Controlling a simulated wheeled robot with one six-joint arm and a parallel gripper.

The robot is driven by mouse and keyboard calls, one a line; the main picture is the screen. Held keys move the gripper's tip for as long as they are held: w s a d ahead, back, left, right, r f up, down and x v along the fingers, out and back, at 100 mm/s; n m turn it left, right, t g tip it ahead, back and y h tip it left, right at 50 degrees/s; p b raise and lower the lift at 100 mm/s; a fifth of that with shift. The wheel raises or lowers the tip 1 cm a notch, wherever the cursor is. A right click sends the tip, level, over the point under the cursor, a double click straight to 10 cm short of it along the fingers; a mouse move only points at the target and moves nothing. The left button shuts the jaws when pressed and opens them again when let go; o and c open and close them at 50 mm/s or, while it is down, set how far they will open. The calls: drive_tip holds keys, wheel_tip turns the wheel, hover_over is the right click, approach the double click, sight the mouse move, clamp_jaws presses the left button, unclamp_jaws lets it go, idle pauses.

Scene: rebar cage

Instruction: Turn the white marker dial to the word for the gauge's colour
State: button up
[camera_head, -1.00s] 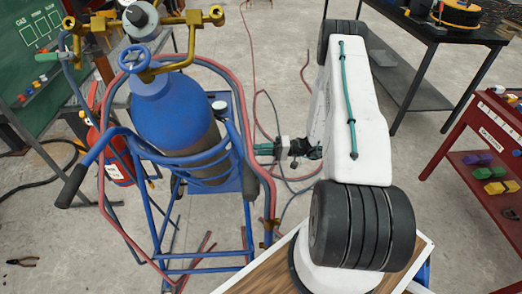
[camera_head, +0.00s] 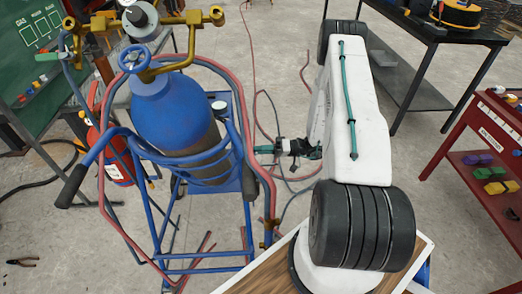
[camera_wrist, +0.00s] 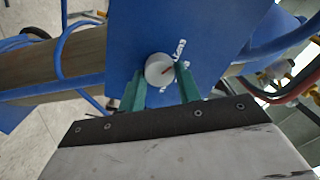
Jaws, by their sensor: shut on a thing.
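The white marker dial (camera_wrist: 158,70) sits on a blue panel (camera_wrist: 200,25) in the wrist view, with a short red mark on its face. White lettering stands to its right and below right; parts are hidden by my fingers and I cannot read it surely. My gripper (camera_wrist: 160,77) is shut on the dial, one teal finger on each side. In the head view my gripper (camera_head: 262,149) reaches the right side of the cart; the dial is hidden there. A round gauge (camera_head: 140,18) sits above the blue cylinder; I cannot tell its colour.
The blue cylinder (camera_head: 175,105) stands in a blue cart (camera_head: 165,232) with red and blue hoses (camera_head: 268,190) along its right side, close to my gripper. A red shelf (camera_head: 480,145) stands at right, a dark table (camera_head: 430,40) behind. Hoses lie on the floor.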

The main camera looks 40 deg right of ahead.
drive_tip(key=o, duration=1)
drive_tip(key=shift+c, duration=0.2)
drive_tip(key=v, duration=0.7)
drive_tip(key=shift+s+d, duration=0.25)
drive_tip(key=shift+d, duration=0.05)
